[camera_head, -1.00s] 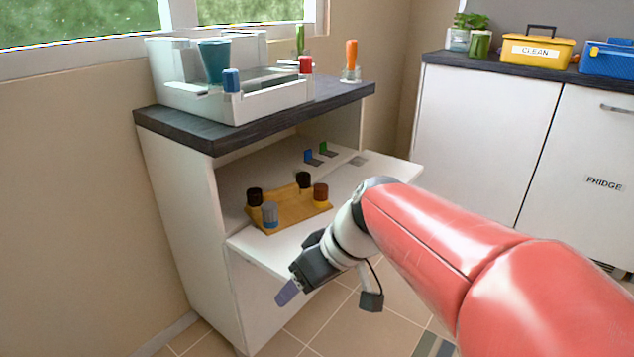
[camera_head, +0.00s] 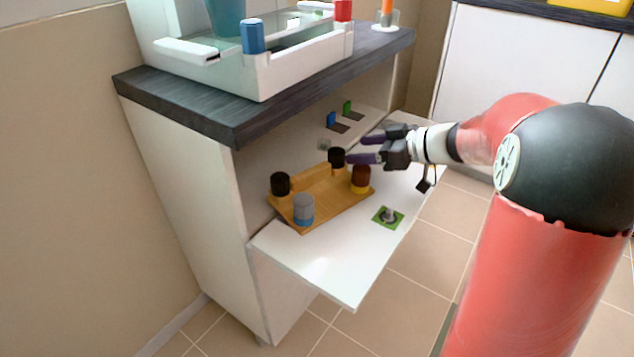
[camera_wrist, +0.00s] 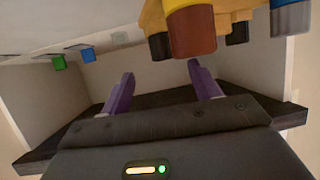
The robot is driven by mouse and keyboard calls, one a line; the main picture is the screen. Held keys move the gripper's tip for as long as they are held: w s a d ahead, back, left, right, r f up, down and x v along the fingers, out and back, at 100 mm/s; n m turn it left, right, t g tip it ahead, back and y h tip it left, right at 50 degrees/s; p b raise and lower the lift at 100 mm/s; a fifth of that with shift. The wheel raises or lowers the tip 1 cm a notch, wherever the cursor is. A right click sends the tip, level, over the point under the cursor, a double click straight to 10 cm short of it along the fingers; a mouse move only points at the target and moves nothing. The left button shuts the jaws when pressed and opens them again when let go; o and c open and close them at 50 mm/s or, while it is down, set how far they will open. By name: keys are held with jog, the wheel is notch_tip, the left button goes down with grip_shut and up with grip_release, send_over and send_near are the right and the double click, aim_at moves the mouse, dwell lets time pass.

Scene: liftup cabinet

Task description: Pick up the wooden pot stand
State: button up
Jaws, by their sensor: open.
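The wooden pot stand (camera_head: 326,203) is a flat tan board lying on the cabinet's lowered white flap. Several small pots stand on it, among them a black one (camera_head: 280,184), a grey-blue one (camera_head: 303,209) and a brown-and-yellow one (camera_head: 361,178). In the wrist view a bit of the stand (camera_wrist: 152,18) shows at the top, behind the brown pot (camera_wrist: 191,28). My gripper (camera_head: 366,148) is open, with purple fingers pointing left, at the stand's right far end near the black pot (camera_head: 337,157). I cannot tell whether it touches. The wrist view shows nothing between the fingertips (camera_wrist: 161,80).
Blue (camera_head: 331,120) and green (camera_head: 348,109) pieces stand inside the cabinet beyond my gripper. A green square with a metal knob (camera_head: 388,216) lies on the white flap (camera_head: 330,264). The dark countertop (camera_head: 200,105) overhangs, bearing a white tray (camera_head: 300,65).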

aim_at(338, 151)
jog(key=x, duration=0.2)
jog(key=p+x, duration=0.1)
jog(key=x, duration=0.2)
jog(key=shift+s+a+r, duration=0.1)
jog(key=shift+s+a, duration=0.15)
jog(key=shift+a, duration=0.05)
jog(key=shift+c, duration=0.4)
grip_shut()
